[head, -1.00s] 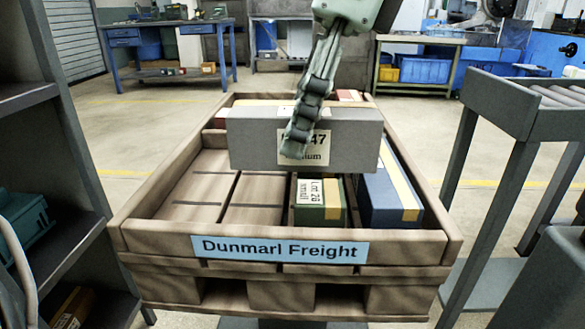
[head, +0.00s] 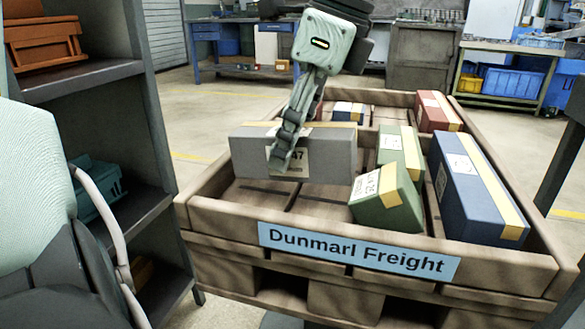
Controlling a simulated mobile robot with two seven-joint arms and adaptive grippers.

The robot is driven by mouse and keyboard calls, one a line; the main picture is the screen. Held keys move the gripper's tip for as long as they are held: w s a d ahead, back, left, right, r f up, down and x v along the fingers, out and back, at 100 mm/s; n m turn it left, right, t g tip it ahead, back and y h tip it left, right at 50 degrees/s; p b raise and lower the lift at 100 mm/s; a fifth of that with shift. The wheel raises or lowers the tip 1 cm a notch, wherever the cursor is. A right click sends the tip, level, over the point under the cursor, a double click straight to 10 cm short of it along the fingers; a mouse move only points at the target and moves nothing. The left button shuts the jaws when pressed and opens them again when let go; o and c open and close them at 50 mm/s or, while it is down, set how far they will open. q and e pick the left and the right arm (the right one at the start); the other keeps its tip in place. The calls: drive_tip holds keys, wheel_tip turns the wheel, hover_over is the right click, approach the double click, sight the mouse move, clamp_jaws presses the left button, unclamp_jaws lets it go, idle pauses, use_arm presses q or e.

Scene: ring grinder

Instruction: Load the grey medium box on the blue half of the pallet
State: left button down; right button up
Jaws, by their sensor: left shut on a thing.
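The grey medium box (head: 330,156) is held by my left gripper (head: 284,152), which comes down from above and is shut on its near side, partly covering its label. The box hangs over the left part of the wooden pallet (head: 510,262); I cannot tell whether its underside touches anything. The pallet has raised walls and a blue "Dunmarl Freight" sign (head: 350,250) on its near side. I see no blue-coloured floor; the grey box hides part of the floor. My right gripper is not in view.
On the pallet's right are a green small box (head: 388,204), sitting askew, another green box (head: 392,148) behind it, a long blue box (head: 466,194) and a red box (head: 434,110). A dark shelf rack (head: 140,220) stands close on the left. The pallet's near-left floor is bare.

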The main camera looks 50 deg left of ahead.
sight(293, 165)
use_arm(q)
drive_tip(key=shift+f+b, duration=0.55)
drive_tip(key=shift+f, duration=1.4)
drive_tip(key=c, duration=0.6)
unclamp_jaws()
drive_tip(key=p+v, duration=0.3)
drive_tip(key=v, duration=0.9)
